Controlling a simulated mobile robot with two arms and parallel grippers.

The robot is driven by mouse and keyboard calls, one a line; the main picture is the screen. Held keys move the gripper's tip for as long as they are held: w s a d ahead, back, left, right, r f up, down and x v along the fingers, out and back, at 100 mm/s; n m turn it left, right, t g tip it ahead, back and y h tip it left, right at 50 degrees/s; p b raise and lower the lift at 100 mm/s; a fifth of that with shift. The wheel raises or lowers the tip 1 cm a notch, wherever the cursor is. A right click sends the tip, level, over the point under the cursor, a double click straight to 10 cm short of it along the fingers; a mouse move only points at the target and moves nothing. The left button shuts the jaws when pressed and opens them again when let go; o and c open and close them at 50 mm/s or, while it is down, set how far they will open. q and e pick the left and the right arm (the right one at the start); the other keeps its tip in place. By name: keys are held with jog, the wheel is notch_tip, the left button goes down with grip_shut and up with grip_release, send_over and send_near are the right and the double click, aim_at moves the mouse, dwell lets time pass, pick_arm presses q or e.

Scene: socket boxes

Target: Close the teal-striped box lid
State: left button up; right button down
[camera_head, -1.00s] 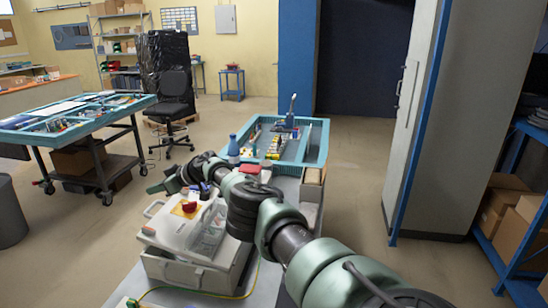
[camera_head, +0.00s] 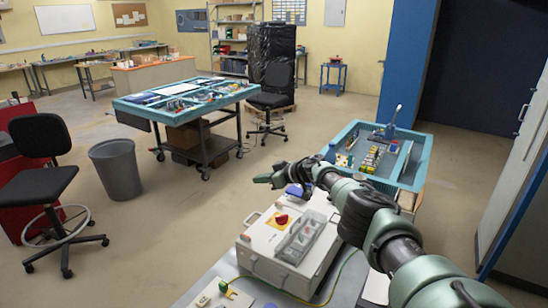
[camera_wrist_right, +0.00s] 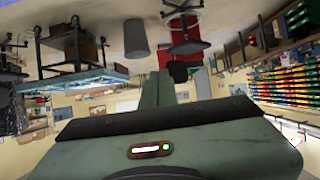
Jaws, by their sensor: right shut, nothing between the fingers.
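A pale grey box (camera_head: 272,262) stands on the workbench at the bottom middle of the head view. A red knob (camera_head: 282,219) on a yellow plate and a clear divided tray (camera_head: 301,236) are on its top. I cannot make out a teal stripe on it, nor tell how its lid sits. My right arm reaches in from the lower right, passing behind the box. My right gripper (camera_head: 263,180) is shut and empty, pointing left beyond the box and apart from it. Its closed fingers also show in the right wrist view (camera_wrist_right: 165,88). My left gripper is not in view.
A teal-rimmed tray bench (camera_head: 424,160) with bottles and parts stands beyond my arm at right. A yellow-green cable (camera_head: 345,268) crosses the workbench. A teal table (camera_head: 235,92), grey bin (camera_head: 116,168) and black chair (camera_head: 40,136) stand farther left. Floor between them is clear.

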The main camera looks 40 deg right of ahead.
jog(key=s+d+r, duration=0.2)
jog(key=s+r, duration=0.3)
jog(key=shift+s+r, duration=0.15)
jog(key=shift+r, duration=0.1)
jog(key=shift+d+f, duration=0.1)
